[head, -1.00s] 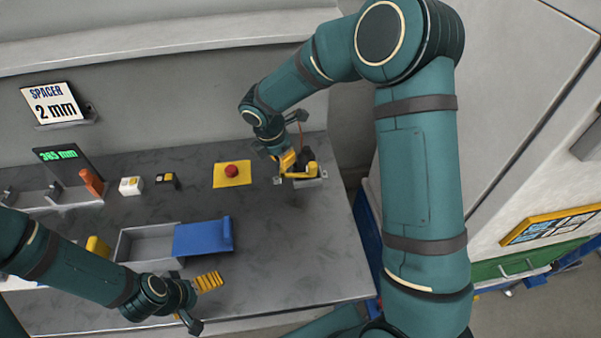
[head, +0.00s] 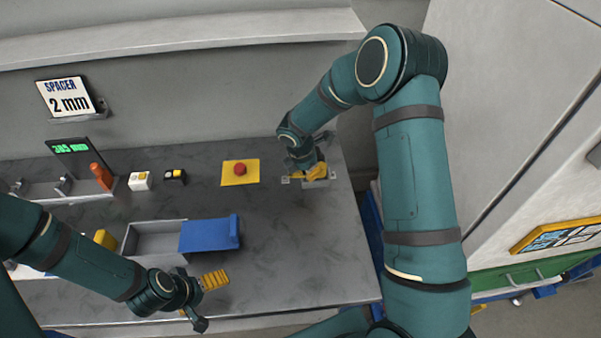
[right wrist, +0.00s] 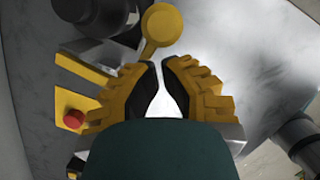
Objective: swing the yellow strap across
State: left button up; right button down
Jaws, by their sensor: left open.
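In the right wrist view, the yellow strap (right wrist: 160,27) shows a rounded end just beyond my right fingertips; its narrow neck runs down behind the left finger. My right gripper (right wrist: 159,66) has its two yellow ridged fingers close together, with a narrow pale gap and nothing visible between them. In the head view my right gripper (head: 316,173) is low over the small grey fixture at the bench's right end and covers most of the strap. My left gripper (head: 200,297) is open and empty near the front edge, beside the blue-lidded tray.
A red button (head: 240,169) on a yellow plate sits left of the fixture. The grey tray (head: 128,242) with a blue lid (head: 210,234) lies mid-bench. Small white and black blocks and a green-lit display (head: 71,148) stand at left. The bench's right front is clear.

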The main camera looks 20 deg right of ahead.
jog(key=shift+w+d, duration=0.1)
jog(key=shift+d, duration=0.1)
pick_arm(q)
jog(key=shift+r, duration=0.2)
pick_arm(e)
jog(key=shift+w+d, duration=0.15)
jog(key=shift+d, duration=0.75)
